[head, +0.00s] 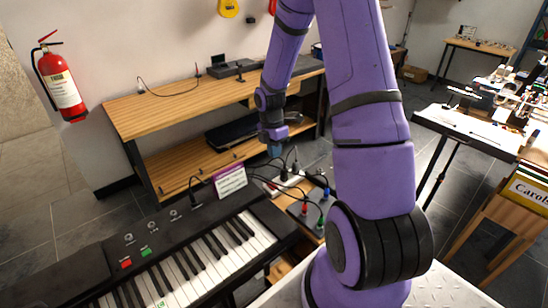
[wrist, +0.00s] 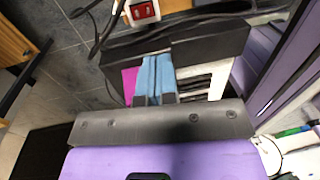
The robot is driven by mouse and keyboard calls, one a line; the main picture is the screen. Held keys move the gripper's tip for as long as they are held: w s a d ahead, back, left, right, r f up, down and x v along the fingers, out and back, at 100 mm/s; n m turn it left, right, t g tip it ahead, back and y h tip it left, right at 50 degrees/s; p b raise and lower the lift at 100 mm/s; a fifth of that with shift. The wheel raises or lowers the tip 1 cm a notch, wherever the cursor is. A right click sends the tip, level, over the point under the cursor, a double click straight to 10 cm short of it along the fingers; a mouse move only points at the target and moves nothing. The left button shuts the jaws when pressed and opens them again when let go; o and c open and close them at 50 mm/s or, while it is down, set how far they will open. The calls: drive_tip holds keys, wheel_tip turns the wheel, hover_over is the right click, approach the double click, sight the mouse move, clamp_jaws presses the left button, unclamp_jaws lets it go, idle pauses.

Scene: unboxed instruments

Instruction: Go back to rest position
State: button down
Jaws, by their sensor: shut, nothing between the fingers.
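My purple arm rises through the middle of the head view. My gripper (head: 275,150) hangs at the end of it, pointing down, between the wooden shelf unit and the keyboard. In the wrist view its two blue fingers (wrist: 155,78) lie side by side, shut, with nothing between them. The gripper appears apart from the things around it.
A black electronic keyboard (head: 105,262) with a purple-edged card (head: 230,181) is at front left. Cables and a power strip (head: 290,182) lie behind it. A wooden shelf unit (head: 130,117) lines the wall. A fire extinguisher (head: 62,88) hangs left. Another keyboard (head: 470,128) stands right.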

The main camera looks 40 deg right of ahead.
drive_tip(key=shift+r, duration=0.2)
idle(0.5)
drive_tip(key=s+a+r+m+t, duration=0.1)
drive_tip(key=s+a+r+m, duration=0.15)
drive_tip(key=r, duration=0.55)
drive_tip(key=s+a+r+m+t+h, duration=0.1)
drive_tip(key=s+a+r+m, duration=0.2)
drive_tip(key=r, duration=0.4)
drive_tip(key=s+a+r+m+t, duration=0.1)
drive_tip(key=a+r+m, duration=0.25)
drive_tip(key=r, duration=0.45)
drive_tip(key=s+a+r+m+t, duration=0.1)
drive_tip(key=s+a+r+m, duration=0.2)
drive_tip(key=s, duration=0.2)
drive_tip(key=s+a+r+m+t, duration=0.1)
drive_tip(key=s+a+r+m, duration=0.2)
drive_tip(key=s, duration=0.3)
drive_tip(key=s+a+r+m+t+y, duration=0.1)
drive_tip(key=s+a+r+m, duration=0.2)
drive_tip(key=s, duration=0.3)
drive_tip(key=shift+r+t, duration=0.3)
drive_tip(key=shift+r, duration=0.15)
drive_tip(key=shift+d, duration=0.1)
